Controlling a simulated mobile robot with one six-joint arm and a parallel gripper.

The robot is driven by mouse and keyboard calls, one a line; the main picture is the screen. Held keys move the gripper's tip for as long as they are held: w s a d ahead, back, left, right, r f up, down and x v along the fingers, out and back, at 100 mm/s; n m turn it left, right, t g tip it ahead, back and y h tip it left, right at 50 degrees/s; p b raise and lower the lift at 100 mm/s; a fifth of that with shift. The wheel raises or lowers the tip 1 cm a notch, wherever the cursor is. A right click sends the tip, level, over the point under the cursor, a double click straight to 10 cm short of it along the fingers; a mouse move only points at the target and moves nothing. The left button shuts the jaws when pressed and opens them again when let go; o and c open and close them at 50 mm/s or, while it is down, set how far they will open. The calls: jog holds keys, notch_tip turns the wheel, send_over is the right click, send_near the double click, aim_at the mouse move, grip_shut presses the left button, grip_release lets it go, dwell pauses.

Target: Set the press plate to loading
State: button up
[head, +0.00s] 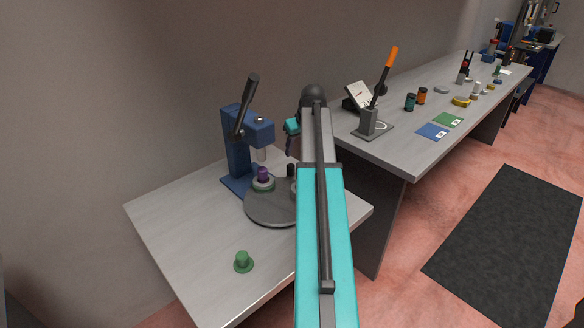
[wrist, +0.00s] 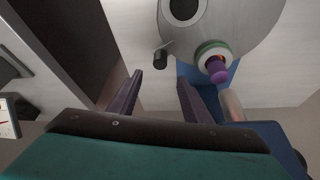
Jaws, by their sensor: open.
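The press plate (head: 262,211) is a round grey disc on the near table, in front of the blue press (head: 238,150). A purple piece (head: 263,173) sits in a ring-shaped nest on the plate, beneath the press ram (head: 261,154). A short dark peg (head: 290,170) stands at the plate's edge; my arm hides the plate's right part. In the wrist view the plate (wrist: 235,30), the peg (wrist: 160,59) and the purple piece (wrist: 218,73) show beyond my fingers. My gripper (wrist: 158,92) is open and empty, with the peg ahead of the gap between its fingers, apart from them.
The press lever (head: 246,103) rises at the back. A green knob-like piece (head: 243,262) stands on the near table (head: 185,235). A longer bench (head: 410,155) to the right holds an orange-handled lever press (head: 375,115), cards and small parts. A dark floor mat (head: 505,250) lies right.

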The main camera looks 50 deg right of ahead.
aim_at(291, 166)
jog(key=shift+p+x, duration=1.3)
jog(key=shift+x, duration=5.1)
grip_shut()
